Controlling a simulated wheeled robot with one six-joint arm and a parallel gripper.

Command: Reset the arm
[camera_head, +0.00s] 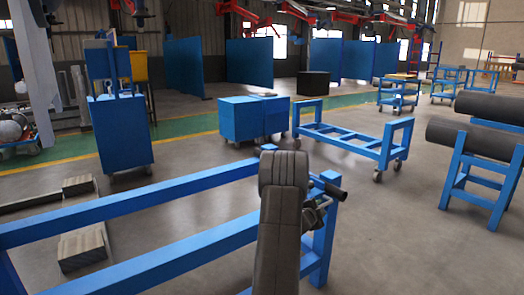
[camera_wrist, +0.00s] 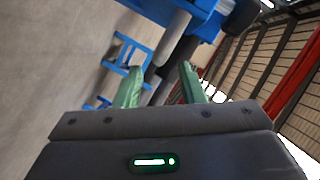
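My arm (camera_head: 278,225) rises in the lower middle of the head view, dark grey with a rounded top. It stands in front of a blue frame, and dark parts show just right of it. I cannot make out the gripper's fingers in the head view. In the wrist view my gripper (camera_wrist: 160,75) shows two green fingers standing apart, with nothing held between them. The wrist view is tilted, and the dark gripper body with a lit green light fills its lower part.
A blue frame (camera_head: 130,203) crosses the foreground close to my arm. A blue wheeled cart (camera_head: 365,143) and blue cabinets (camera_head: 252,117) stand farther back. Dark cylinders (camera_head: 468,138) rest on blue stands at right. Open grey floor lies between them.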

